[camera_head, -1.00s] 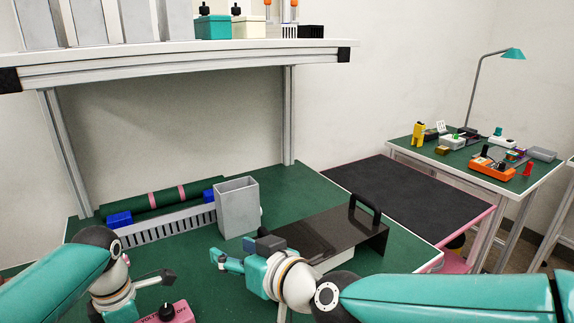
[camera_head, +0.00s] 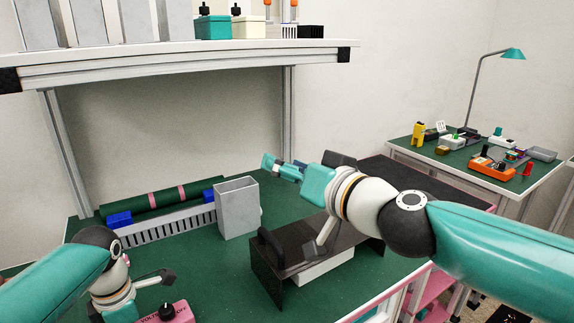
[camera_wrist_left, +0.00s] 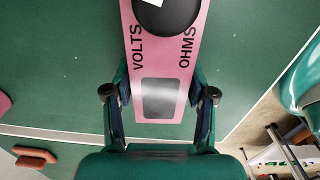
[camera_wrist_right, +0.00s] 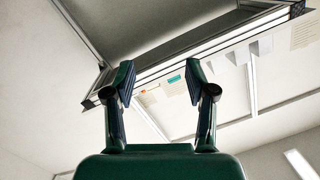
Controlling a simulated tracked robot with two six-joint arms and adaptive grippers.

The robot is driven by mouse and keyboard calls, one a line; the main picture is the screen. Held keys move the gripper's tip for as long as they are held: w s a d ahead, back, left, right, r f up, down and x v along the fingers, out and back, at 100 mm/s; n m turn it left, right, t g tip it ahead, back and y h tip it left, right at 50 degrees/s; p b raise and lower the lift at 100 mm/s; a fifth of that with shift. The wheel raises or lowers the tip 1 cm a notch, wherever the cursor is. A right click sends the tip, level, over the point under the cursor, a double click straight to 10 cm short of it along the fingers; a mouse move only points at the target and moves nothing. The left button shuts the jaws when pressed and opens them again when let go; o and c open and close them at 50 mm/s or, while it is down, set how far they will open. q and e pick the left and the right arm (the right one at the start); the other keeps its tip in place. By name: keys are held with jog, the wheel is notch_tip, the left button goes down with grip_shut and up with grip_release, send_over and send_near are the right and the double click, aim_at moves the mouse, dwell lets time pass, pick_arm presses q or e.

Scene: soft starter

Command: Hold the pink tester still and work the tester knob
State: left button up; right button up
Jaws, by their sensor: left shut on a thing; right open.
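The pink tester (camera_head: 178,314) stands at the bottom edge of the head view, mostly cut off, with its black knob (camera_head: 166,309) on top. In the left wrist view the tester (camera_wrist_left: 160,60) shows VOLTS and OHMS lettering, a grey window and part of the round black knob (camera_wrist_left: 167,14). My left gripper (camera_wrist_left: 160,85) is shut on the tester's window end, one finger on each side. My right gripper (camera_head: 283,168) is open and empty, raised above the bench, well right of and away from the knob. In the right wrist view its fingers (camera_wrist_right: 158,80) are spread towards the shelf.
A grey open bin (camera_head: 238,210) stands mid-bench beside a slotted rail (camera_head: 165,227). A dark handled cover (camera_head: 320,240) sits below my right arm. A shelf (camera_head: 180,62) overhangs the back. A cluttered side table (camera_head: 470,160) is at far right. Bench between tester and cover is clear.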

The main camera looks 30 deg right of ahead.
jog(key=shift+d+r, duration=0.1)
jog(key=shift+r, duration=0.05)
dwell(0.4)
jog(key=n+g+y, duration=0.3)
jog(key=n+g, duration=0.1)
jog(key=n, duration=0.4)
send_near(167, 310)
jog(key=x, duration=0.9)
jog(key=shift+w, duration=0.3)
jog(key=shift+c, duration=0.2)
grip_shut()
